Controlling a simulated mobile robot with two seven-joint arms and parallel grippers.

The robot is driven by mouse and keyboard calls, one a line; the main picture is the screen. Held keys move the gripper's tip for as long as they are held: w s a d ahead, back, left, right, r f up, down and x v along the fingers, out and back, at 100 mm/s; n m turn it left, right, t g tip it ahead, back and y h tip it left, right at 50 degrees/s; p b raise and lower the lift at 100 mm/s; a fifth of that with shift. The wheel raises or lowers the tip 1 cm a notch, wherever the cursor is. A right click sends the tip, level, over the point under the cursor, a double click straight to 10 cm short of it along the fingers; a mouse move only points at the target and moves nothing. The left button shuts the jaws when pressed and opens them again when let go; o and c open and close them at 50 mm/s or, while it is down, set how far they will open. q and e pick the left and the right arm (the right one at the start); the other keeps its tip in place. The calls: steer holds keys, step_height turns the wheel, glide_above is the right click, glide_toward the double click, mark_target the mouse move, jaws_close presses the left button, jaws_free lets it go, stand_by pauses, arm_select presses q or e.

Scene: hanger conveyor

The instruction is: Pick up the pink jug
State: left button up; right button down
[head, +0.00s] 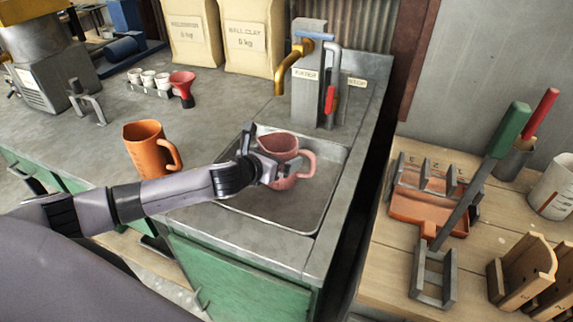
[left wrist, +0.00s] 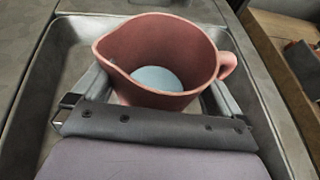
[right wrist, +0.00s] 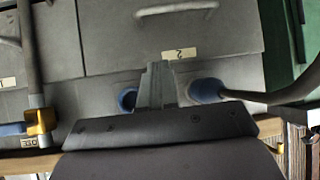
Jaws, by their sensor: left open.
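The pink jug (head: 280,150) stands upright in the metal sink basin (head: 327,185), its handle on the right. It also shows in the left wrist view (left wrist: 165,50), with a pale blue round patch inside at its bottom. My left gripper (head: 258,160) is open at the jug's near side. In the left wrist view the fingers of my left gripper (left wrist: 155,95) lie on either side of the jug's body; I cannot tell whether they touch it. My right gripper (right wrist: 157,85) shows only in the right wrist view, its fingers together and empty, before grey drawer fronts.
An orange jug (head: 146,148) stands on the counter left of the basin. A brass tap (head: 290,68) rises behind the basin. Small white cups (head: 148,79) and a red funnel (head: 183,84) stand farther back. A wooden bench (head: 385,270) with tools is at right.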

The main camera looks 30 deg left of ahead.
arm_select(q)
steer(key=c, duration=0.9)
steer(key=shift+r, duration=0.1)
steer(key=shift+r, duration=0.1)
